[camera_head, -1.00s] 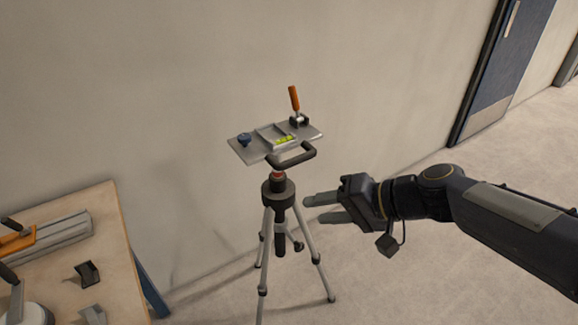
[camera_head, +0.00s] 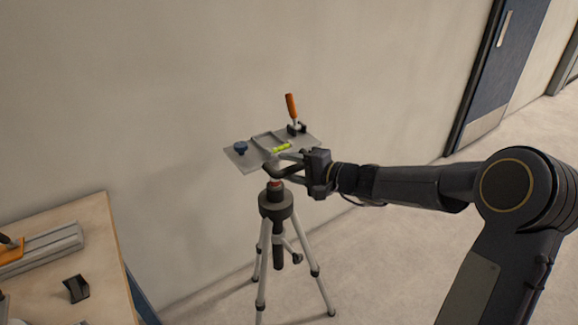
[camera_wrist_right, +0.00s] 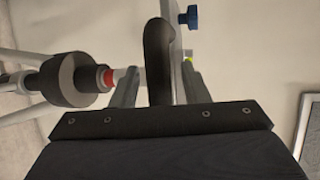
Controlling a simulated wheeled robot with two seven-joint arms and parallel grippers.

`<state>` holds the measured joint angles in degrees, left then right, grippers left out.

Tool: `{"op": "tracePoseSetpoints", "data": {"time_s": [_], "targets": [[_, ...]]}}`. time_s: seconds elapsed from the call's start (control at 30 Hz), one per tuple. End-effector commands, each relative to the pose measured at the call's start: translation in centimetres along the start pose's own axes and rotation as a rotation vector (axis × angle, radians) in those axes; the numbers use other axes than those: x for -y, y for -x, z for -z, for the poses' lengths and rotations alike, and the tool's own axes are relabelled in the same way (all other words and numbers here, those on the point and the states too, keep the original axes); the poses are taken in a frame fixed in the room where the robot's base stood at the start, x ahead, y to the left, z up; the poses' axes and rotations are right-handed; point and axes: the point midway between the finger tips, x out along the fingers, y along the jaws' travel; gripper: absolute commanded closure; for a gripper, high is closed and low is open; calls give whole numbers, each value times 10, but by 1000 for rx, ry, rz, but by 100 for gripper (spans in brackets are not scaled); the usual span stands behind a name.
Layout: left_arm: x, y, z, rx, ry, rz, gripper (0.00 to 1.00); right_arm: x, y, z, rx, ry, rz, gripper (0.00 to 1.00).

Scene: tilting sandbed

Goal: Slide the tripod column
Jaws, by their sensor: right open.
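The tripod (camera_head: 275,203) stands upright on spread grey legs, with a dark collar and a red ring under its top. A grey plate (camera_head: 246,162) sits on top, with a blue knob (camera_head: 240,148), a green level (camera_head: 282,148) and an orange-handled lever (camera_head: 291,106). A dark handle (camera_head: 273,172) is at the plate's near edge. My right gripper (camera_head: 287,161) is at this handle. In the right wrist view the handle (camera_wrist_right: 158,62) stands between my two open fingers, with gaps beside it. The tripod collar (camera_wrist_right: 75,80) and red ring (camera_wrist_right: 108,78) lie left of the fingers. My left gripper is out of view.
A wooden table (camera_head: 70,235) is at the left, with a grey rail (camera_head: 45,245), an orange piece and a dark bracket (camera_head: 77,288) on it. A plain wall (camera_head: 150,90) is behind the tripod. A blue door (camera_head: 497,70) is at right. The floor right of the tripod is clear.

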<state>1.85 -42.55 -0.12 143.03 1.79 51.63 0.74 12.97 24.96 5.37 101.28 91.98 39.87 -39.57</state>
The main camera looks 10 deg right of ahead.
Motion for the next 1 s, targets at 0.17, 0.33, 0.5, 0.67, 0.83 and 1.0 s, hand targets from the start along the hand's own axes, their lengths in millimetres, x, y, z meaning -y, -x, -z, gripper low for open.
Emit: {"op": "tracePoseSetpoints", "data": {"time_s": [0.17, 0.33, 0.5, 0.67, 0.83, 1.0], "targets": [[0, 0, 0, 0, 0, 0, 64, 0, -6, 0, -1, 0, 0, 59], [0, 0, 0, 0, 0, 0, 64, 0, -6, 0, -1, 0, 0, 59], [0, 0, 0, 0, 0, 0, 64, 0, -6, 0, 0, 0, -1, 81], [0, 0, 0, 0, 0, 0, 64, -1, -5, 0, 0, -1, -2, 100], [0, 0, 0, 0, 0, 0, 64, -1, -5, 0, 0, -1, -1, 100], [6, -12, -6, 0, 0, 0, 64, -13, -8, 1, 0, -1, -1, 100]]}}
